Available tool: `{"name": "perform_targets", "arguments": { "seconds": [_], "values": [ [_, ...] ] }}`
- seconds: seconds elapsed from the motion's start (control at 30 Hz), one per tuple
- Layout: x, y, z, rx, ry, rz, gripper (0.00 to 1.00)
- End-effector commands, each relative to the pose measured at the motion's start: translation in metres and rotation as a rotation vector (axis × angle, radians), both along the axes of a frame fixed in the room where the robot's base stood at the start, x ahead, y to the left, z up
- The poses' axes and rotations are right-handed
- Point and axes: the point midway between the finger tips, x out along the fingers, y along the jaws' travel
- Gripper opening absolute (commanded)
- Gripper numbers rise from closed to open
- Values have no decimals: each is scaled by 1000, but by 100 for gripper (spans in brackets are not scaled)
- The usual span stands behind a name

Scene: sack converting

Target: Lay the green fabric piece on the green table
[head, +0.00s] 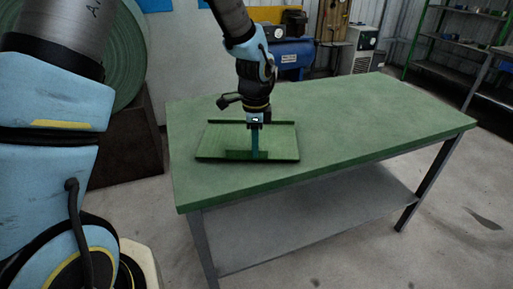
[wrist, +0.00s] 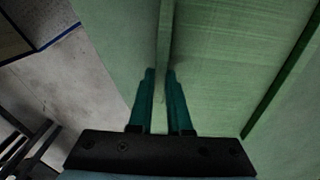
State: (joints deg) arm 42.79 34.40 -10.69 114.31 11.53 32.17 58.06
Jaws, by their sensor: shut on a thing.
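The green fabric piece (head: 280,148) is a flat rectangle with a raised strip along its far edge. It is over the left part of the green table (head: 375,120), level and very close to the top; I cannot tell whether all of it touches. In the wrist view, the teal fingertips (wrist: 160,74) close on a narrow upright ridge of the fabric (wrist: 235,55). The table top (wrist: 115,35) shows to the left there. The fingers hide part of the fabric.
The table's right half is bare. A grey lower shelf (head: 315,220) is under it. A large green roll (head: 118,60) on a dark brown block (head: 128,150) stands at left. A blue machine (head: 292,55) and shelving (head: 455,45) stand behind.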

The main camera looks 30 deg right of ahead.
Motion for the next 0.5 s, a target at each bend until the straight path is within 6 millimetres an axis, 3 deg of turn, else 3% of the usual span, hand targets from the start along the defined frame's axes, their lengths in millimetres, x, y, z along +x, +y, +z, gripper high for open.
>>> {"name": "perform_targets", "arguments": {
  "seconds": [0.1, 0.47, 0.5],
  "values": [
    [-1, 0, -13, 1, 2, -2, 0],
    [0, 0, -18, 0, 0, 0, 0],
    [0, 0, -16, 0, 0, 0, 21]
  ]
}}
